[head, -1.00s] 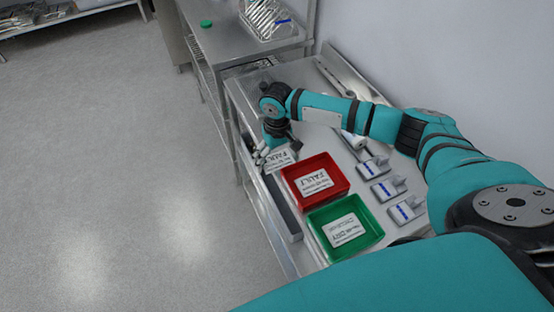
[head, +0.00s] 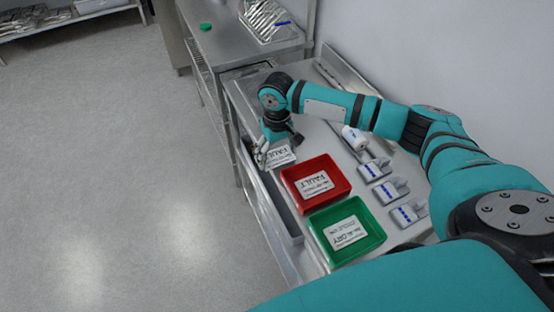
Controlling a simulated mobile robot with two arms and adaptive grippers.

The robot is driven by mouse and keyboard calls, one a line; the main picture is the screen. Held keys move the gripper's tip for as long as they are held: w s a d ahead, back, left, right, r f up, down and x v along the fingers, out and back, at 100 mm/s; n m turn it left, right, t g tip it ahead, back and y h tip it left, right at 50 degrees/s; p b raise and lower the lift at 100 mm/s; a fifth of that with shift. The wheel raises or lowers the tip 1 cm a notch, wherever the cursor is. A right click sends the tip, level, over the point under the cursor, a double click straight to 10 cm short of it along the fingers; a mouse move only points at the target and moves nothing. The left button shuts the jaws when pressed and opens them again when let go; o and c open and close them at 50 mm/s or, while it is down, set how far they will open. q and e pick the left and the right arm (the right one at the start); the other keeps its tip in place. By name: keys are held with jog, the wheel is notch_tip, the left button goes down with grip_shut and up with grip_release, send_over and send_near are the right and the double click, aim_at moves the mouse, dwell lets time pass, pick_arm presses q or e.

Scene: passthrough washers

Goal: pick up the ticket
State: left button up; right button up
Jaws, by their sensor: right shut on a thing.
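A white ticket (head: 281,155) with dark print shows at the table's left side, just behind the red tray. My right gripper (head: 262,156) is at the ticket's left edge and is shut on it. Part of the ticket is hidden by the fingers and the wrist. I cannot tell whether the ticket is clear of the table top. My left gripper is not in view.
A red tray (head: 346,173) and a green tray (head: 378,237) each hold a printed card. Several grey-white holders (head: 382,191) with blue marks stand to their right, near a white roll (head: 354,138). A long grey channel (head: 283,211) runs along the table's left edge.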

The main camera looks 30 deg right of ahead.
jog(key=shift+s+a+r, duration=0.15)
jog(key=shift+s+r, duration=0.05)
jog(key=shift+r, duration=0.5)
jog(key=s+a+r+b, duration=0.1)
jog(key=s+a+b, duration=0.1)
jog(key=s+a, duration=0.6)
jog(key=shift+s+a+r+b, duration=0.3)
jog(key=shift+s+a+b, duration=0.1)
jog(key=shift+s, duration=2.05)
